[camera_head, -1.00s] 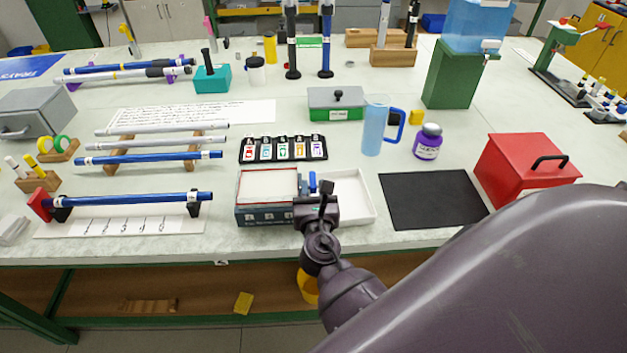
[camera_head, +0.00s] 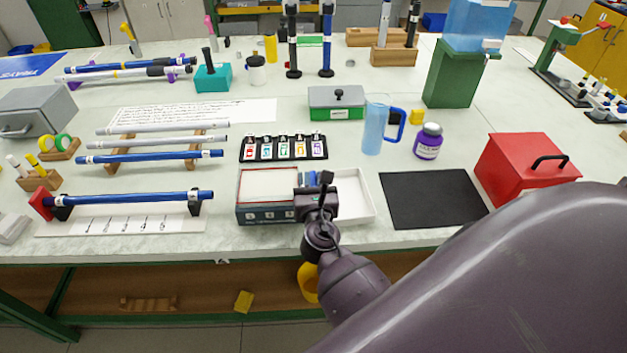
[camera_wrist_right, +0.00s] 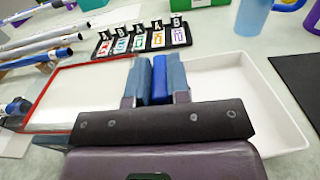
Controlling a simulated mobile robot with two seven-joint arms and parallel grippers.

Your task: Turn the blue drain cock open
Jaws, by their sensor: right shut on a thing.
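My right gripper (camera_head: 316,180) is over the near edge of the bench, above the join between a red-rimmed tray and a white tray. In the right wrist view its two grey-blue fingers (camera_wrist_right: 160,78) are shut on a bright blue part, which I take to be the blue drain cock (camera_wrist_right: 160,82). The fingers press on its left and right sides. Its lower part is hidden by the gripper body, so its turn angle cannot be told. In the head view the cock is mostly hidden by my gripper. My left gripper is not in view.
The red-rimmed tray (camera_head: 268,186) is left of my gripper, the empty white tray (camera_head: 354,195) right. A black card holder (camera_head: 284,148) stands behind. A blue jug (camera_head: 373,130), purple jar (camera_head: 428,142), black mat (camera_head: 432,200) and red box (camera_head: 520,165) stand to the right.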

